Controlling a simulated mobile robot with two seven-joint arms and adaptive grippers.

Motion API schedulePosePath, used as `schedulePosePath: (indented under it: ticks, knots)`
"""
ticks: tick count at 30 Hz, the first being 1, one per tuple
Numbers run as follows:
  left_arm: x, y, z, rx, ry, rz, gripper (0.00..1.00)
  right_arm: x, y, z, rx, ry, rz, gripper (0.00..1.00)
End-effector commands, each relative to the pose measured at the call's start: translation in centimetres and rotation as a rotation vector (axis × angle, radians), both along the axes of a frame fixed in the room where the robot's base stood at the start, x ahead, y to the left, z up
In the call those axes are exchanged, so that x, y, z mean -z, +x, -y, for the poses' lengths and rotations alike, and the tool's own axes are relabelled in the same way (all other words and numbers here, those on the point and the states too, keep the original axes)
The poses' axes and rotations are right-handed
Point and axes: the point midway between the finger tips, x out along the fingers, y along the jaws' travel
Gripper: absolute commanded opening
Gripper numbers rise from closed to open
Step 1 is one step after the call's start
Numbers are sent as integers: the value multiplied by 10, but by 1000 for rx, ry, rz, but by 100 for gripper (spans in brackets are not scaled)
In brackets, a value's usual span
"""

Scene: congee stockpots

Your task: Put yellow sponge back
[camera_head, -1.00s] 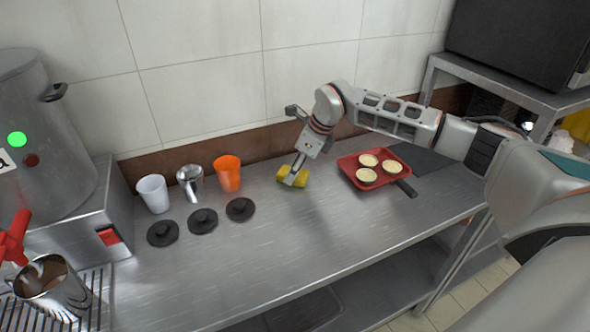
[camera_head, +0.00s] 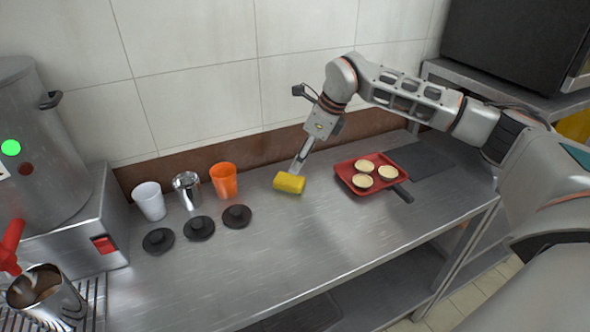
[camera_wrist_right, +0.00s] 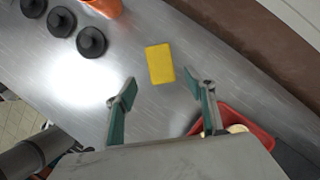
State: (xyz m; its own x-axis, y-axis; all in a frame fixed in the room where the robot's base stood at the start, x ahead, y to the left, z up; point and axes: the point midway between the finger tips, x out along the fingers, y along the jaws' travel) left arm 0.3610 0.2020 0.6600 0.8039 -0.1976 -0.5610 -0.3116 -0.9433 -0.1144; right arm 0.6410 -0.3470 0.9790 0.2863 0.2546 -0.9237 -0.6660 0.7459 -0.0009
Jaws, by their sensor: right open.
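The yellow sponge (camera_head: 289,183) lies flat on the steel counter between the orange cup and the red tray. In the right wrist view the sponge (camera_wrist_right: 160,64) sits ahead of the fingertips, on the counter, with clear metal around it. My right gripper (camera_head: 300,168) is over the counter just behind the sponge in the head view. In the wrist view my right gripper (camera_wrist_right: 160,92) has its two fingers spread wide with nothing between them. My left gripper is not in view.
A red tray (camera_head: 349,182) with small tarts and a black handle is to the right, close to one finger. White, metal and orange (camera_head: 224,181) cups and several black lids (camera_head: 237,216) stand left. A tiled wall rises behind. The counter's front middle is clear.

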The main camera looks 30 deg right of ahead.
Motion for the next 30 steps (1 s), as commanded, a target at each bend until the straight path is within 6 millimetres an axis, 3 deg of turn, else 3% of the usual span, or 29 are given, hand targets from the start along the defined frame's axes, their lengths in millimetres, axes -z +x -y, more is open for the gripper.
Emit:
schedulePosePath:
  ticks: [3, 9, 30]
  knots:
    - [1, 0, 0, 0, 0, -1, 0, -19, -6, 5, 1, 0, 1, 54]
    - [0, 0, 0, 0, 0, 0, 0, -34, -11, 10, 1, 0, 0, 54]
    - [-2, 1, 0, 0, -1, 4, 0, -36, -11, 10, 1, 1, -1, 54]
